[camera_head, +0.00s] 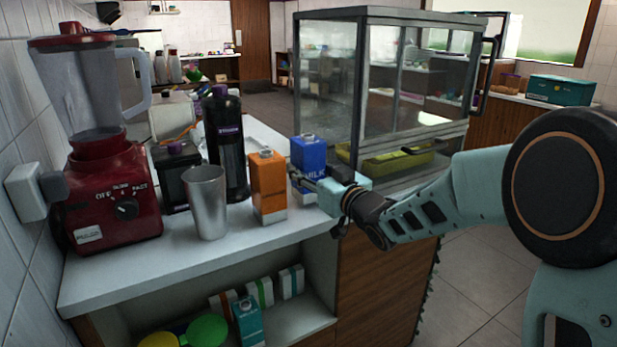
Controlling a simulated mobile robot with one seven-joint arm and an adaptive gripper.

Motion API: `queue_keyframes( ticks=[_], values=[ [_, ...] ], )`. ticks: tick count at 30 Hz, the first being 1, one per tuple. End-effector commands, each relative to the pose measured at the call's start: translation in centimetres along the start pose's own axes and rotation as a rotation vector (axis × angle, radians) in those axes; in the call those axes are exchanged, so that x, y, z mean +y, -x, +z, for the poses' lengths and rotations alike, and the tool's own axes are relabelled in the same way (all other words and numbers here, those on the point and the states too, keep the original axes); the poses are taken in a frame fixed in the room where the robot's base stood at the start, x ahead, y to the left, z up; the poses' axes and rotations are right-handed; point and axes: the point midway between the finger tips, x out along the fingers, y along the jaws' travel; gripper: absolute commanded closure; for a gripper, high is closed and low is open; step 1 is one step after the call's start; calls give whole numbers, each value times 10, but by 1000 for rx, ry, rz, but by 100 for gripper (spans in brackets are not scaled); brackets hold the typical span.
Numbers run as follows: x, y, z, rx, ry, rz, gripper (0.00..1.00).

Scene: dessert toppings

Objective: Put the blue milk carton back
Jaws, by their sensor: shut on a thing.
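The blue milk carton (309,156) stands upright at the right end of the white counter, right of the orange carton and in front of the glass display case. My gripper (303,176) comes in from the right and is shut on the blue carton at about its middle. The fingers cover part of the carton's front. The carton's base is partly hidden, so I cannot tell whether it touches the counter.
An orange carton (268,187) stands close on the left. A metal cup (207,203), a dark bottle (226,145) and a red blender (108,190) stand further left. The glass case (330,75) is close behind. The counter's front strip (170,265) is clear.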

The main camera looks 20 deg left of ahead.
Motion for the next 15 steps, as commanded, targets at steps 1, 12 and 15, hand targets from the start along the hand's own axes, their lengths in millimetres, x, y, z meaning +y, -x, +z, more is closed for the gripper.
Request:
queue_keyframes(
  ticks=[1, 12, 15],
  values=[
    [0, 0, 8, 2, 0, 0, 90],
    [0, 0, 13, 3, 1, 1, 90],
    [0, 0, 14, 2, 1, 1, 51]
  ],
)
